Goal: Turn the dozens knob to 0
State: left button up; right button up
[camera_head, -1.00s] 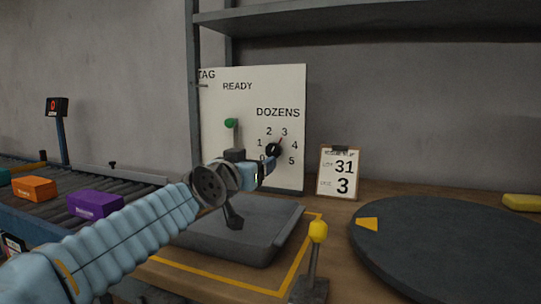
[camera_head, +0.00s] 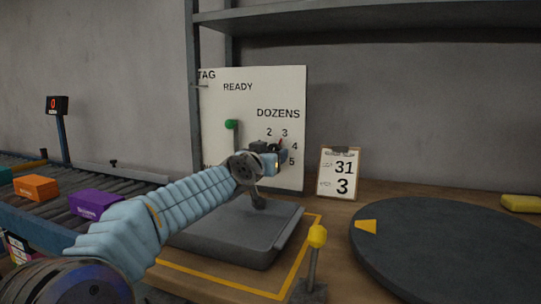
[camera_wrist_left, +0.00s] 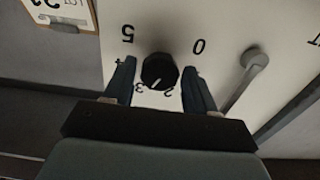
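The dozens knob (camera_wrist_left: 159,71) is black and round on a white panel (camera_head: 265,92). In the left wrist view a pale mark on it points roughly toward the 3. The printed 0 (camera_wrist_left: 199,46) and 5 (camera_wrist_left: 128,34) lie on either side of it. My left gripper (camera_wrist_left: 159,68) is open, with one finger on each side of the knob and a visible gap at both. In the head view the left gripper (camera_head: 280,159) is in front of the dial and hides the knob and some numerals. My right gripper is not in view.
A green-topped lever (camera_head: 232,125) stands left of the dial. A clipboard reading 31 and 3 (camera_head: 339,173) leans at the right. Below are a grey tray (camera_head: 222,245), a yellow-topped lever (camera_head: 317,237) and a dark turntable (camera_head: 450,240). A conveyor with boxes is at left.

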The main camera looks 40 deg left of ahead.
pick_arm(q)
jog(key=c, duration=0.7)
jog(key=shift+n, duration=15)
